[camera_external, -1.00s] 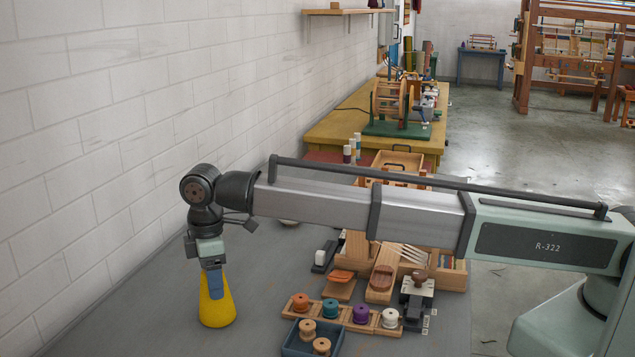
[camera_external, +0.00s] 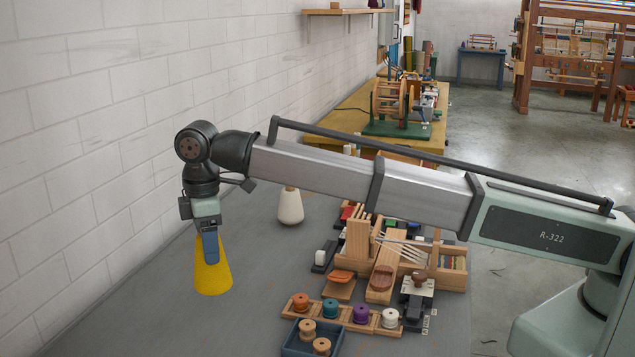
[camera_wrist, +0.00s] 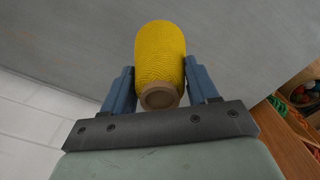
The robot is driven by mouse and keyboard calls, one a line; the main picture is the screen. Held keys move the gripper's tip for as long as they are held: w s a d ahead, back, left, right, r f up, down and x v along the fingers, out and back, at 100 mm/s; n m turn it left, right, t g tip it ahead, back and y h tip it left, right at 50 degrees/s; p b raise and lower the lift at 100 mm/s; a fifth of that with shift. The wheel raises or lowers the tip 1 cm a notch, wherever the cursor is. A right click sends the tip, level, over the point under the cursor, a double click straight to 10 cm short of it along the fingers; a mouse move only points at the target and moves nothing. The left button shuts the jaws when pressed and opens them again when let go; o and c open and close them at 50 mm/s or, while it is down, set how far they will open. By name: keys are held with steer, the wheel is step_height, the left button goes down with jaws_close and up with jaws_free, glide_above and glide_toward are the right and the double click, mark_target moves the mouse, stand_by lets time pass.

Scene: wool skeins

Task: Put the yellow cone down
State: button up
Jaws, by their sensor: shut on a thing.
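The yellow cone (camera_external: 213,275) is upright, wide end down, at the left side of the grey table in the external view. My gripper (camera_external: 211,248) is above it, with its blue fingers on either side of the upper part. In the wrist view my gripper (camera_wrist: 160,90) is shut on the yellow cone (camera_wrist: 160,50), whose small brown tip points toward the palm. I cannot tell whether the cone's base touches the table.
Wooden spool holders (camera_external: 345,315), a blue tray (camera_external: 297,345) and a wooden rack (camera_external: 400,260) are to the right. The grey table (camera_external: 140,315) is bare around the yellow cone.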

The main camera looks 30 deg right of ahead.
steer(key=shift+w+r, duration=0.1)
steer(key=shift+r, duration=0.45)
steer(key=w+d+r+m, duration=0.1)
steer(key=w+d+m, duration=0.3)
steer(key=w+d, duration=1.2)
step_height(320, 180, down, 10)
steer(key=m, duration=0.3)
steer(key=shift+s+a+m, duration=0.2)
steer(key=shift+s+m, duration=0.1)
steer(key=shift+m, duration=0.1)
steer(key=o, duration=1.5)
steer(key=shift+f, duration=0.15)
